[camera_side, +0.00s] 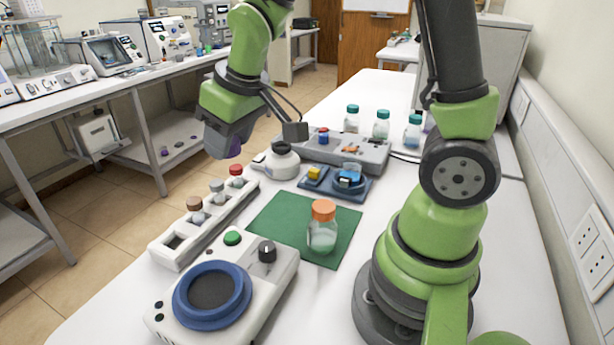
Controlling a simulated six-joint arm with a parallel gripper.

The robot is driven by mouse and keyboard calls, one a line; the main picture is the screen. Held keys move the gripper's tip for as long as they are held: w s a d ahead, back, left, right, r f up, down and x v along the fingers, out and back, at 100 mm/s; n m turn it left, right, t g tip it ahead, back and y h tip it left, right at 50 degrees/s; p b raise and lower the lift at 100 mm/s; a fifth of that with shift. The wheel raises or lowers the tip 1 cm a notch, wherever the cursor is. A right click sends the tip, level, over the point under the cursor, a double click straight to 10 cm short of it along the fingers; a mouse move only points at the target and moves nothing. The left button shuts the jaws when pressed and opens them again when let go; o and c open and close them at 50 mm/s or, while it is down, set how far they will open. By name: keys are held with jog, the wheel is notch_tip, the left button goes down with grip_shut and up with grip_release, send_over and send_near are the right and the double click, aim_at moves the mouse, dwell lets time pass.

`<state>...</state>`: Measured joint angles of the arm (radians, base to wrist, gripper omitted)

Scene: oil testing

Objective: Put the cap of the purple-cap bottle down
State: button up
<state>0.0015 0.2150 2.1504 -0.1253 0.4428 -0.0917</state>
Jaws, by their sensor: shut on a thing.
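My gripper (226,143) hangs in the air at the upper left, above and left of the rack. A purple surface (222,151) shows at its lower end; it looks like the purple cap, and the jaws are shut on it. The fingertips are not clearly separable. The cap is clear of the table. I cannot make out the purple-cap bottle for certain; part of the bench behind my arm is hidden. An orange-cap bottle (322,235) stands upright on the green mat (280,222), with its cap on.
A white rack (215,219) holds bottles with brown, grey and red caps. A device with a blue ring (212,295) stands in front. A white flask (283,160), a blue tray (318,184), a grey unit (366,152) and teal-cap bottles (381,124) stand behind. The mat's left part is clear.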

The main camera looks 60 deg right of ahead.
jog(key=d+m+h, duration=0.3)
jog(key=d+m, duration=0.3)
jog(key=d, duration=0.1)
jog(key=m+g, duration=0.8)
jog(key=m, duration=1.5)
send_over(351, 150)
notch_tip(351, 150, down, 2)
jog(key=shift+w+a+f, duration=0.1)
jog(key=shift+y, duration=0.3)
notch_tip(351, 150, down, 10)
jog(key=shift+r, duration=0.25)
jog(key=shift+f, duration=0.15)
jog(key=o, duration=0.9)
jog(key=shift+f, duration=0.1)
